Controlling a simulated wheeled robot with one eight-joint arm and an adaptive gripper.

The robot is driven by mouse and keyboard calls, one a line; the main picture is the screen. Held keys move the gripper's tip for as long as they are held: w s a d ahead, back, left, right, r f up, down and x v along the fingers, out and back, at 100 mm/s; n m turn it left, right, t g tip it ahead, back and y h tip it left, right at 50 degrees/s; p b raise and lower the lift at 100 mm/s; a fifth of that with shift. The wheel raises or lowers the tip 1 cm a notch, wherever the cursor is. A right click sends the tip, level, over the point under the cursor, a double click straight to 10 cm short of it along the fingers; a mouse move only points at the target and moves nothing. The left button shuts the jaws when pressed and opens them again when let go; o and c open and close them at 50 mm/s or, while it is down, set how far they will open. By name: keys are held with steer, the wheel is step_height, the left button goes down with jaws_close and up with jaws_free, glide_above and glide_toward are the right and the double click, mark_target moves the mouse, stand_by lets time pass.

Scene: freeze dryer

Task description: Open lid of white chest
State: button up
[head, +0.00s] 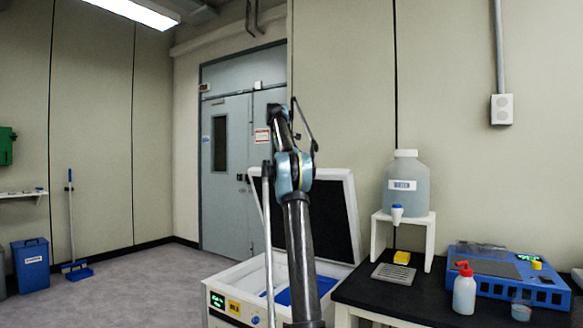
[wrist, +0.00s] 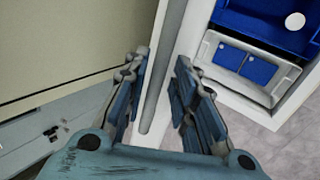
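The white chest (head: 232,284) stands on the floor at the lower middle, partly hidden by my arm. Its lid (head: 345,181) is raised steeply, with its dark inner face and pale rim showing. Blue shows inside the open chest. In the wrist view, my gripper (wrist: 162,62) has its two fingers apart. A pale, long edge, which looks like the lid rim (wrist: 168,75), runs between them; firm contact is not visible. Blue and white parts of the chest (wrist: 255,75) show at the upper right. The fingertips are not clear in the head view.
A black-topped bench (head: 400,298) stands right of the chest. It holds a large jug on a white stand (head: 428,228), a wash bottle (head: 464,291) and a blue device (head: 500,284). Open floor (head: 140,290) lies to the left, with a blue bin (head: 31,268) near the wall.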

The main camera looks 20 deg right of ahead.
steer(key=shift+d, duration=0.4)
steer(key=shift+s, duration=0.1)
steer(key=shift+r, duration=0.15)
steer(key=s+a+r, duration=0.3)
steer(key=s+a, duration=0.7)
steer(key=a, duration=0.1)
steer(key=shift+r, duration=0.3)
stand_by(0.4)
stand_by(0.3)
